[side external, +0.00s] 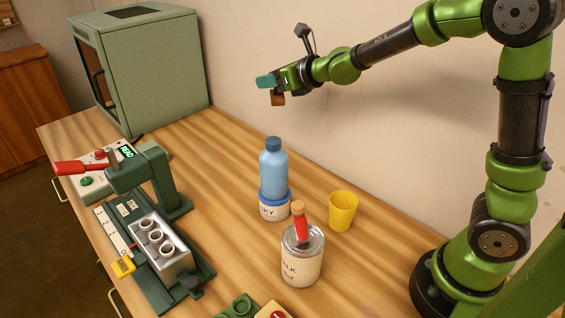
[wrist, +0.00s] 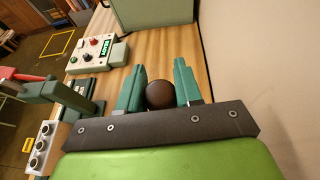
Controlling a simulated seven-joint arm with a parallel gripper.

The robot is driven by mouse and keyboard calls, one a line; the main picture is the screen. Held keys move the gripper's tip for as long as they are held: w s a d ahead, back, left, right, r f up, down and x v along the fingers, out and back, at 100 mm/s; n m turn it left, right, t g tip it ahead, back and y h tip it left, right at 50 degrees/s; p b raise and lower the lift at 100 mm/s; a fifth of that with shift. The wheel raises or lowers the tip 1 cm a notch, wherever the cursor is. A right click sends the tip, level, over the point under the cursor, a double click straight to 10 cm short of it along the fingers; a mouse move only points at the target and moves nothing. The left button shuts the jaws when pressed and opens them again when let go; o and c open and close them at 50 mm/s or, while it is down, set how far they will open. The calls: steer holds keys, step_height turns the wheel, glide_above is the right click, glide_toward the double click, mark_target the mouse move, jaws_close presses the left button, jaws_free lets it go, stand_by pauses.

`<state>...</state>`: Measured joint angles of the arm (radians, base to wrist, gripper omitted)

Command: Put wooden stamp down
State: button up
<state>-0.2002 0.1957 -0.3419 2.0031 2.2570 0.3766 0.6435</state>
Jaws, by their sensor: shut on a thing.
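My gripper (side external: 267,81) is high above the table near the back wall, with its teal fingers shut on the wooden stamp. The stamp (side external: 278,98) shows as a small brown block below the fingers, held in the air and clear of the table. In the wrist view, its round dark brown knob (wrist: 159,94) sits between the two green fingers of my gripper (wrist: 160,82). The stamp's lower part is hidden in the wrist view.
A green press (side external: 150,179), control box (side external: 81,178) and green cabinet (side external: 157,75) stand left. Table right of the cabinet is bare.

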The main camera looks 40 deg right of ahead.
steer(key=shift+m+h, duration=0.5)
steer(key=shift+h, duration=0.1)
steer(key=shift+d+f, duration=0.55)
steer(key=shift+f, duration=3.25)
steer(key=shift+d+f, duration=0.5)
steer(key=shift+f, duration=3.25)
steer(key=shift+d+f, duration=0.55)
steer(key=shift+f, duration=3.25)
steer(key=shift+f, duration=0.2)
steer(key=o, duration=1.1)
steer(key=shift+c, duration=0.2)
steer(key=shift+r, duration=0.1)
